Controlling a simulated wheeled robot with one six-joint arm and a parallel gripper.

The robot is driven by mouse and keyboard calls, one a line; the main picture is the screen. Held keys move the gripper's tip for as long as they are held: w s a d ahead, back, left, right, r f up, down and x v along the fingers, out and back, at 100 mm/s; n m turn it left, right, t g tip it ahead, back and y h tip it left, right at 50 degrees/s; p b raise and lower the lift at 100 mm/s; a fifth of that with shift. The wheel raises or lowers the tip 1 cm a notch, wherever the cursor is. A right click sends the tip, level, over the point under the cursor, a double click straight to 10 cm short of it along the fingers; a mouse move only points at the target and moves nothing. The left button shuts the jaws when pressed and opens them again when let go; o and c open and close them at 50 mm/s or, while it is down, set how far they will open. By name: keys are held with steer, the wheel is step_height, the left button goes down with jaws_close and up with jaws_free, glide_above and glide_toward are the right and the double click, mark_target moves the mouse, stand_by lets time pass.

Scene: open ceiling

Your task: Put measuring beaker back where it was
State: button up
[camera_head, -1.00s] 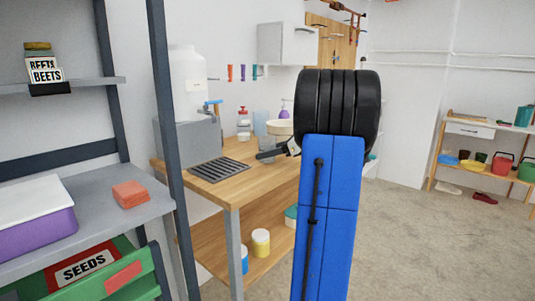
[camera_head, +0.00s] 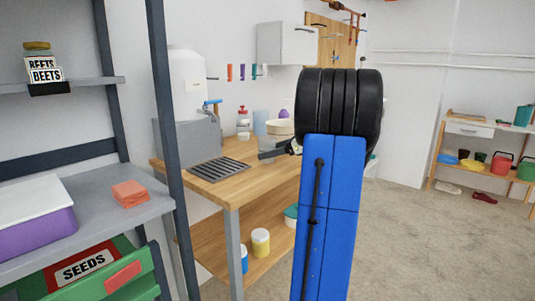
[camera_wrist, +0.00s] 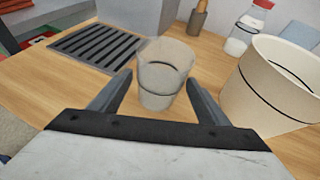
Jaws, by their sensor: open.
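A clear, translucent measuring beaker (camera_wrist: 165,75) with a dark line around it stands upright on the wooden worktop (camera_wrist: 115,93) in the wrist view. My gripper (camera_wrist: 160,88) is open, with one finger on each side of the beaker. I cannot tell whether either finger touches it. In the head view my gripper (camera_head: 278,150) is low over the worktop, small and partly hidden by my arm. I cannot make out the beaker there.
A large cream pot (camera_wrist: 275,85) stands close to the right finger. A black drain grate (camera_wrist: 98,47) lies at the left. A red-capped bottle (camera_wrist: 245,28) and a brown-handled item (camera_wrist: 197,20) stand behind. A grey shelf (camera_head: 110,215) is at the left.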

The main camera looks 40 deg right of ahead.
steer(key=v, duration=1)
steer(key=shift+s+d+r, duration=0.1)
steer(key=shift+s, duration=0.1)
